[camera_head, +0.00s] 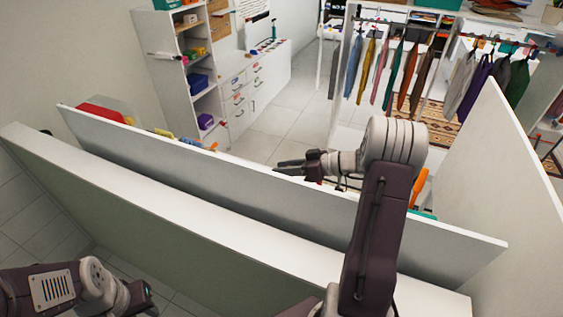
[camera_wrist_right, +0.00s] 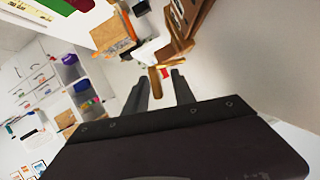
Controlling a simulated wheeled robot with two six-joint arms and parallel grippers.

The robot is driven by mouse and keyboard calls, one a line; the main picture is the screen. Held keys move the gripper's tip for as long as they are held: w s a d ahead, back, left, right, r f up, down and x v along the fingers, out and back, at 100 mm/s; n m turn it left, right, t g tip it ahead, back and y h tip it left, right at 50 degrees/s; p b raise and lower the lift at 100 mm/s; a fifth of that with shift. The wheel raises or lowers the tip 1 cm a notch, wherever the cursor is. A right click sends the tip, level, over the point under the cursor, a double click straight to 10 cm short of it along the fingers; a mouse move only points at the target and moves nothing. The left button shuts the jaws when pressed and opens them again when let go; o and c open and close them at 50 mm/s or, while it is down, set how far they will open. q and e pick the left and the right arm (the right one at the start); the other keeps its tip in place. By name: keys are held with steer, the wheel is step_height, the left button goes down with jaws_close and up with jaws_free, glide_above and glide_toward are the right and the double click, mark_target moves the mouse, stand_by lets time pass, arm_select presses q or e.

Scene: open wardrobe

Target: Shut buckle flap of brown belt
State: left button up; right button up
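I cannot pick out the brown belt or its buckle flap with certainty. In the right wrist view, a brown, strap-like or wooden shape (camera_wrist_right: 205,18) lies beyond my fingertips, and a small tan piece (camera_wrist_right: 154,80) shows near the fingertips. My right gripper (camera_head: 278,168) reaches over the white panel in the head view, pointing left. In the wrist view its two fingers (camera_wrist_right: 162,80) stand apart with nothing seen gripped between them. My left gripper (camera_head: 148,300) is low at the left in the head view, in front of the panels, small and partly dark; its finger opening is unclear.
Two long white panels (camera_head: 190,215) run across the front of the head view. A white side panel (camera_head: 515,165) rises at right. Behind are a shelf unit (camera_head: 170,85), white drawers (camera_head: 265,80) and a rail of hanging clothes (camera_head: 385,70). Open floor (camera_head: 285,120) lies between.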

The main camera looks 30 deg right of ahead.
steer(key=shift+w+a+f, duration=0.1)
steer(key=shift+w+a, duration=0.05)
steer(key=shift+a, duration=0.05)
steer(key=shift+w+f, duration=0.15)
steer(key=shift+c, duration=0.3)
jaws_close()
steer(key=shift+s+a+f+m+g+y+b, duration=0.2)
steer(key=shift+f+m+y+b, duration=0.65)
steer(key=shift+m+b, duration=1.1)
steer(key=shift+s+a+f+m+g+y+b, duration=0.2)
steer(key=shift+f+m+y+b, duration=0.4)
steer(key=shift+m+y+b, duration=1.2)
steer(key=shift+s+a+f+m+g+y+b, duration=0.2)
steer(key=shift+f+m+b, duration=0.85)
steer(key=shift+b, duration=1.65)
steer(key=shift+r+m, duration=0.3)
steer(key=shift+m, duration=0.1)
